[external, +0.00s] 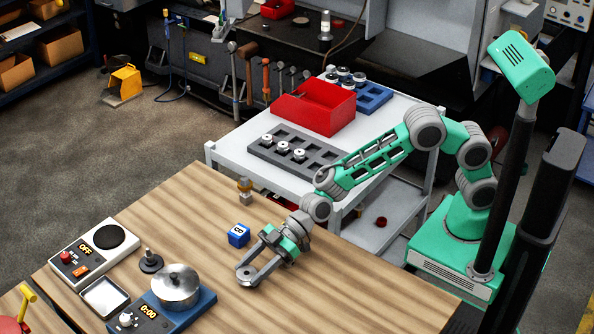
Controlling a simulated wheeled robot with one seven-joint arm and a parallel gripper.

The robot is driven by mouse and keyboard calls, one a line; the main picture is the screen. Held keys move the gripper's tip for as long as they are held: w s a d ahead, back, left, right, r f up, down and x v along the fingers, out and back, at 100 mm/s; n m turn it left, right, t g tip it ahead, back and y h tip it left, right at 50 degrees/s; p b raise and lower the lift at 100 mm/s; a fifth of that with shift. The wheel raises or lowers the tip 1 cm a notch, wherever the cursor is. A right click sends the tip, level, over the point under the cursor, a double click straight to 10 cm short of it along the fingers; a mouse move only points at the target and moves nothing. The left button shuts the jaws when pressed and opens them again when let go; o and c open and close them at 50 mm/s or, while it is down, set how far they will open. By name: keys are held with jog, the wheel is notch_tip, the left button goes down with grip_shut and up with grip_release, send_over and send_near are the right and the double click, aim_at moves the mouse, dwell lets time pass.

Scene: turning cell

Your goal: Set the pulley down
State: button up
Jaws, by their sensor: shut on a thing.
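My gripper (252,271) is over the wooden table, right of the blue block, with its fingers pointing down and left. It is shut on a small grey round piece at the fingertips, which looks like the pulley (244,275). The fingers partly hide the piece. I cannot tell whether it touches the tabletop (340,290) or hangs just above it.
A blue lettered block (238,235) and a small brass-topped piece (245,190) stand nearby. A white cart (230,165) stands behind. The table's right part is clear.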

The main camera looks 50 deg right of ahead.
jog(key=shift+f+b, duration=0.55)
jog(key=shift+b, duration=0.1)
jog(key=o, duration=1.4)
jog(key=shift+d+f, duration=0.1)
jog(key=shift+f, duration=0.05)
jog(key=shift+o, duration=0.2)
jog(key=shift+r+p, duration=0.35)
jog(key=shift+p, duration=0.15)
jog(key=shift+r+p, duration=0.7)
jog(key=shift+p, duration=0.15)
jog(key=b+v, duration=0.1)
jog(key=v, duration=0.4)
jog(key=b+v, duration=0.1)
jog(key=v, duration=0.5)
jog(key=shift+s+d+f, duration=0.1)
jog(key=shift+s+d, duration=0.05)
jog(key=shift+d, duration=0.25)
